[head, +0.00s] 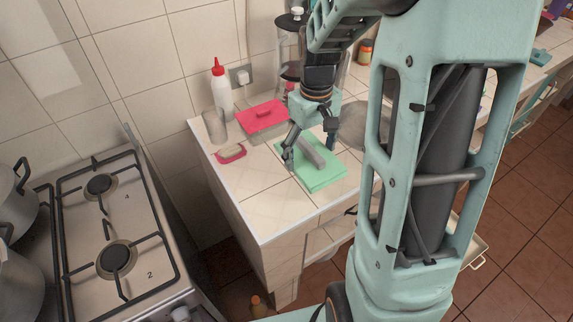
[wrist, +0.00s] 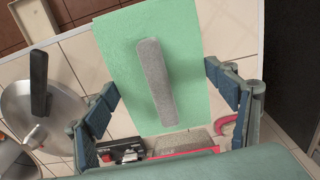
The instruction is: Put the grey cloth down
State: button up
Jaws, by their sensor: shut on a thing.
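The grey cloth (head: 312,152) is a long rolled shape over a flat green rectangle (head: 326,180) on the counter. In the wrist view the grey cloth (wrist: 156,82) lies lengthwise over the green rectangle (wrist: 112,50), between my fingers. My gripper (head: 310,152) points down over the counter, with one finger on each side. The exact contact, and whether the cloth touches the green surface, cannot be made out.
A red lidded box (head: 264,115), a white bottle with red cap (head: 221,92), a grey cup (head: 214,127) and a small red dish (head: 231,153) stand left of my gripper. A pan (wrist: 65,98) lies on the other side. The counter's front left (head: 262,205) is clear.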

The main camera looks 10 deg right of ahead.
send_over(287, 179)
notch_tip(287, 179, down, 6)
jog(key=shift+s+f+p, duration=0.15)
jog(key=shift+p, duration=0.25)
jog(key=shift+f, duration=1.6)
jog(key=shift+f, duration=0.15)
jog(key=o, duration=1.2)
notch_tip(287, 179, up, 12)
jog(key=shift+r+b, duration=0.2)
jog(key=shift+b, duration=0.15)
